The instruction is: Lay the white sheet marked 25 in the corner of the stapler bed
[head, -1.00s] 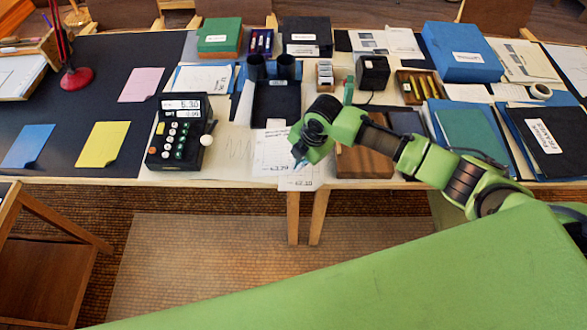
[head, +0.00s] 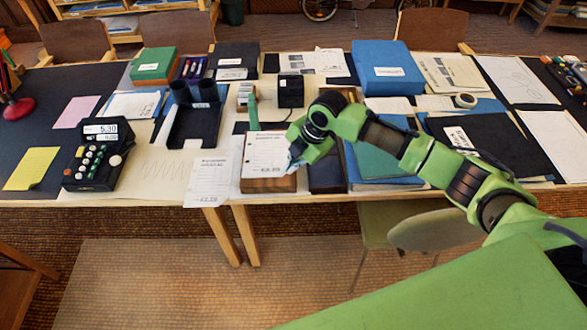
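A white printed sheet (head: 264,152) is over the wooden stapler bed (head: 268,185), covering most of its top. The bed's brown front face shows below the sheet, and a green upright part (head: 253,112) rises behind it. My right gripper (head: 295,163) is at the sheet's right edge and appears shut on it; its fingertips are small and partly hidden. I cannot tell whether the sheet touches the bed or sits squarely in its corner. Another white sheet (head: 209,178) lies to the left, overhanging the table's front edge. The mark 25 is not legible. My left gripper is out of view.
A black keyed machine (head: 97,155) stands left on the table. A black tray with round cups (head: 193,125) is behind the loose sheet. Blue folders (head: 380,165) lie right of the bed, under my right arm. A blue box (head: 386,68) stands behind.

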